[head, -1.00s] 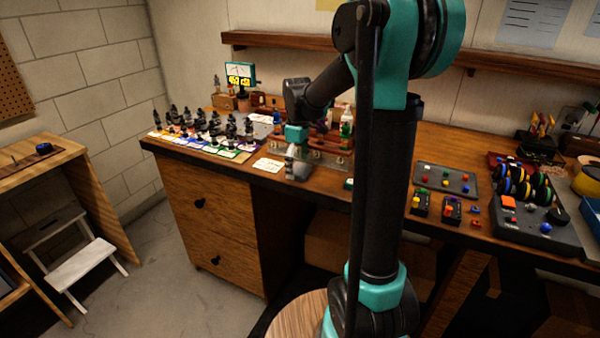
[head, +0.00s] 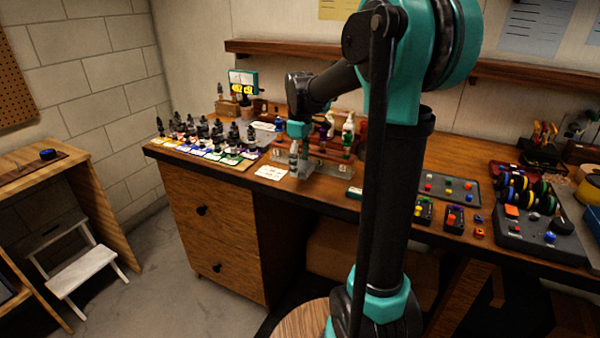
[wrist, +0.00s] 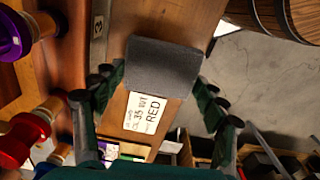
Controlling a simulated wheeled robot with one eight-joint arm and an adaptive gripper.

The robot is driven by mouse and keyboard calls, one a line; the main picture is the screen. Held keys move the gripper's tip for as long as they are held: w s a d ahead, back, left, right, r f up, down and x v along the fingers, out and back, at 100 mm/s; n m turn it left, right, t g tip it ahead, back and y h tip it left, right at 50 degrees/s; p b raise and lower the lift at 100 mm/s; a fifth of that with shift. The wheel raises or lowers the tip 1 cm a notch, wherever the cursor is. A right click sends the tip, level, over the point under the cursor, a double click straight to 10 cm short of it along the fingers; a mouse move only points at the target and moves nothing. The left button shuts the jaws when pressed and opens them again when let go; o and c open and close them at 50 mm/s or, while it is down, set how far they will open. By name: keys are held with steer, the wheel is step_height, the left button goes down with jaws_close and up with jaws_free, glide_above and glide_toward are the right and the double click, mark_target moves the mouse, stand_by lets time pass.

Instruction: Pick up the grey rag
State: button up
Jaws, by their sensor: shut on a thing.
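The grey rag (wrist: 163,66) shows in the wrist view as a dark grey folded piece between the fingers of my gripper (wrist: 158,84). My gripper is shut on it. In the head view my gripper (head: 298,155) points down over the front edge of the wooden workbench (head: 345,203). The rag is small and hard to make out there among the fingers. Its underside is hidden, so I cannot tell how far it is from the bench top.
A white card with writing (wrist: 147,113) lies on the bench beside the rag. A stand with bottles (head: 345,150) is close behind my gripper. Rows of dark bottles on coloured cards (head: 215,140) stand to the left. Open floor (head: 165,290) lies in front.

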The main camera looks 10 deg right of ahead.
mark_target(300, 165)
step_height(300, 165, up, 16)
stand_by(0.3)
steer(key=shift+o, duration=1.4)
steer(key=c, duration=0.4)
steer(key=shift+o, duration=0.2)
